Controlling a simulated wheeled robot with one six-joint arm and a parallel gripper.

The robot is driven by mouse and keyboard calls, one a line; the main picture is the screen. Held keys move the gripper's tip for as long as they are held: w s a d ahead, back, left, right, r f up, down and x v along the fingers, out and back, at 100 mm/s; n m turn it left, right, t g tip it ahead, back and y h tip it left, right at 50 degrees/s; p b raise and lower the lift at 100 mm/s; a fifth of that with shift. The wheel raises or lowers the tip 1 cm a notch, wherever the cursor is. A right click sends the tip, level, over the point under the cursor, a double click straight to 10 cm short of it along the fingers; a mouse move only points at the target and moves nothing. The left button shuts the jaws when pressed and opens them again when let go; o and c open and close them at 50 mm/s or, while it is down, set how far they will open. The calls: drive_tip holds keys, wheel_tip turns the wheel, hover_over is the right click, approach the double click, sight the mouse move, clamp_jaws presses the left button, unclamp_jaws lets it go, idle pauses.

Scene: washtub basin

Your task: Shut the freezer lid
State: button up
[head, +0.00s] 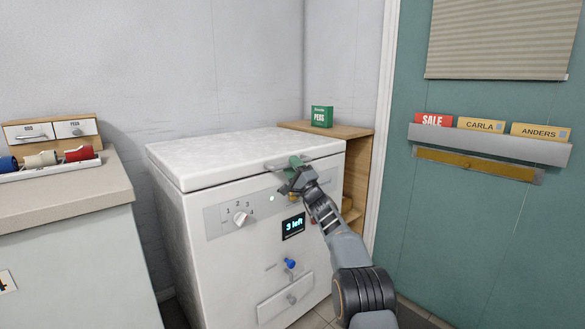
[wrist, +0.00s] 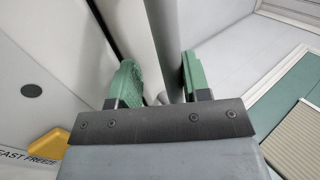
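The white chest freezer (head: 225,255) stands in the middle of the head view. Its lid (head: 235,155) lies down flat over the body, with only a thin dark seam; I cannot tell if a slight gap remains. A grey bar handle (head: 318,158) runs along the lid's front edge. My gripper (head: 296,164) is at this handle. In the wrist view my green fingertips (wrist: 160,78) stand apart on either side of the grey bar (wrist: 163,35). The right one is close to the bar, and a gap shows by the left one.
The freezer front has a dial (head: 241,218), a "3 left" display (head: 293,226) and a blue tap (head: 290,263). A yellow switch (wrist: 46,146) marked FAST FREEZE shows in the wrist view. A counter (head: 60,200) stands left. A green PEGS box (head: 322,116) stands on a wooden shelf behind.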

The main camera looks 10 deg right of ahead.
drive_tip(key=shift+r, duration=0.1)
drive_tip(key=shift+s+d, duration=0.1)
drive_tip(key=shift+s, duration=0.05)
drive_tip(key=v, duration=1.3)
drive_tip(key=shift+s+f+p, duration=0.2)
drive_tip(key=shift+f+p, duration=0.05)
drive_tip(key=shift+p, duration=0.1)
drive_tip(key=shift+d, duration=0.1)
